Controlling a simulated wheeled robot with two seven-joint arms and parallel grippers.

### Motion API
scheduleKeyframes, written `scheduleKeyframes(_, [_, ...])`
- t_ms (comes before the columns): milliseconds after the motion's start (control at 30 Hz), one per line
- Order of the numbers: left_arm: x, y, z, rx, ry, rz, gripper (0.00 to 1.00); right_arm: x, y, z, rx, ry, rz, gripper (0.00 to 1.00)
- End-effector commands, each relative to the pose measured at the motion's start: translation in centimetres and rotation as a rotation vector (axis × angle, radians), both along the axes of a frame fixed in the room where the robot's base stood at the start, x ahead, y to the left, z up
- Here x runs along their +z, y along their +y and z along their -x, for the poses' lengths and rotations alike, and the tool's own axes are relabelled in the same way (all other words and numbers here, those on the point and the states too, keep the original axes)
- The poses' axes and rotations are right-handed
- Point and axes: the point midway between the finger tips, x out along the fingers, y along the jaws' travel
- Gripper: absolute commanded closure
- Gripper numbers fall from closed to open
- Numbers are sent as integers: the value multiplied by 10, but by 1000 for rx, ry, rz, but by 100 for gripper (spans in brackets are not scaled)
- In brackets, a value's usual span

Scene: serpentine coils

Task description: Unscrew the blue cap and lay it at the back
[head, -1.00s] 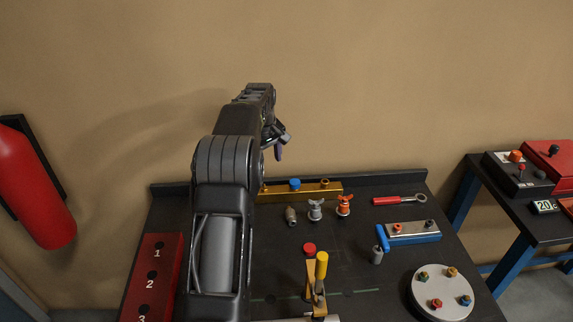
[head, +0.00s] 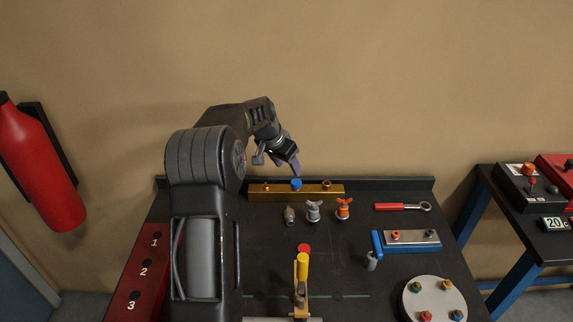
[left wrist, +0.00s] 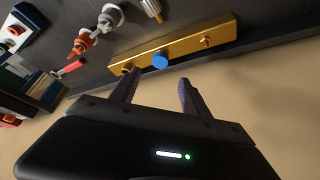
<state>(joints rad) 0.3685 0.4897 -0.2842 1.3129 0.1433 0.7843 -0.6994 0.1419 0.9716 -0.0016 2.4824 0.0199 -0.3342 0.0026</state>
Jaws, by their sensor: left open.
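The blue cap (head: 296,184) sits on the middle of a long brass block (head: 270,194) at the back of the dark table. Brass fittings stand on the block to either side of it. My left gripper (head: 291,168) is just above and behind the block, near the blue cap, not touching it. In the left wrist view, the blue cap (left wrist: 160,60) lies beyond the two spread fingers (left wrist: 157,84), with nothing between them. My right gripper is not in view.
A grey wing fitting (head: 313,212), an orange wing fitting (head: 344,209) and a small metal fitting (head: 290,215) stand in front of the block. A red-handled wrench (head: 402,207) lies at right. A toggle clamp with a yellow handle (head: 302,268) stands nearer the front. A low ledge runs along the back.

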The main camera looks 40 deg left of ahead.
Motion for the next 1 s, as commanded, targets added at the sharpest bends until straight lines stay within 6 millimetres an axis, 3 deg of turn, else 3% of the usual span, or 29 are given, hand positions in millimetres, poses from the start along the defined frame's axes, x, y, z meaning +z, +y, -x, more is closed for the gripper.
scheduleKeyframes(167, [-17, 0, -7, 0, 3, 1, 45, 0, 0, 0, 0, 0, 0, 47])
scheduleKeyframes(400, [-56, 1, -26, 0, 4, 1, 45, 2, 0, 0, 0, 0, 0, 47])
scheduleKeyframes(533, [-81, 1, -35, 1, 1, 0, 45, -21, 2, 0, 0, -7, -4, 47])
scheduleKeyframes(967, [-87, 2, -42, 2, 1, 1, 45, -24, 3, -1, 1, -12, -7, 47])
scheduleKeyframes(1000, [-87, 2, -42, 2, 1, 1, 49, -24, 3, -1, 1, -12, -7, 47])
